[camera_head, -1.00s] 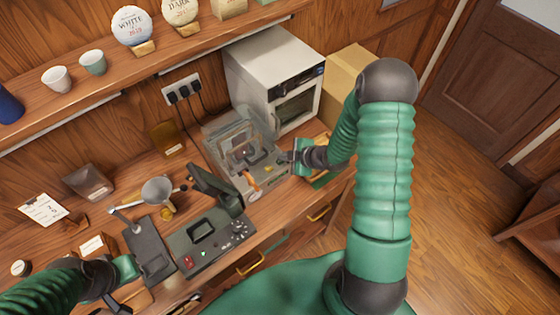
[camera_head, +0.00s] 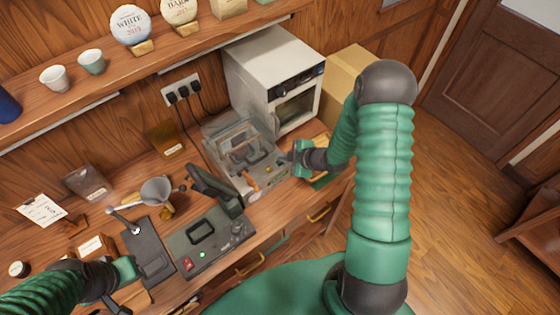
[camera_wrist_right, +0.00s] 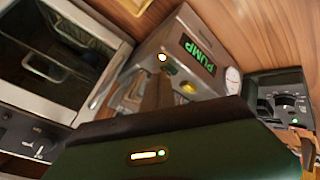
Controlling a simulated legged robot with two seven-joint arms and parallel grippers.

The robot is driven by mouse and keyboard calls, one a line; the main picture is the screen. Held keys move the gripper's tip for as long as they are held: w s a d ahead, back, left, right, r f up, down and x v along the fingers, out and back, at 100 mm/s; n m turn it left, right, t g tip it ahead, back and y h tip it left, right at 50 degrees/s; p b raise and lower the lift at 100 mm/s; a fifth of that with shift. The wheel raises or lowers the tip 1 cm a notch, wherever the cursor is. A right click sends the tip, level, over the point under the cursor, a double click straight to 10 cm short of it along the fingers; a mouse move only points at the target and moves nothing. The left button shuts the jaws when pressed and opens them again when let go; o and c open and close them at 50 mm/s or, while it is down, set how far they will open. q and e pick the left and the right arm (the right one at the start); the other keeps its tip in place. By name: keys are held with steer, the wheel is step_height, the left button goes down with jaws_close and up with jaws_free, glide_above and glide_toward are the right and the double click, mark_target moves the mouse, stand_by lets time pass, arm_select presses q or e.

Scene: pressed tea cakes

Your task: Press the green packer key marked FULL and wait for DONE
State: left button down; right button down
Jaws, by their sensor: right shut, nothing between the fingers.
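The packer (camera_head: 241,150) is a grey box with a clear lid, left of my right arm. I cannot read the word FULL on either key. My right gripper (camera_head: 289,158) is shut and empty, close to the packer's front; contact with a key cannot be made out. My left gripper (camera_head: 112,300) is at the lower left, its jaws unclear.
A white oven-like appliance (camera_head: 270,65) stands behind the packer, with a cardboard box (camera_head: 347,70) to its right. A dark control unit (camera_head: 207,240) with a raised arm is at the counter's front. A metal pan (camera_head: 157,190) stands left of it.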

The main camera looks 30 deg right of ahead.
mark_target(282, 165)
steer(key=shift+a+r+p, duration=0.3)
steer(key=shift+r+p, duration=0.3)
steer(key=shift+r, duration=0.25)
step_height(282, 165, up, 5)
steer(key=p, duration=0.4)
stand_by(0.7)
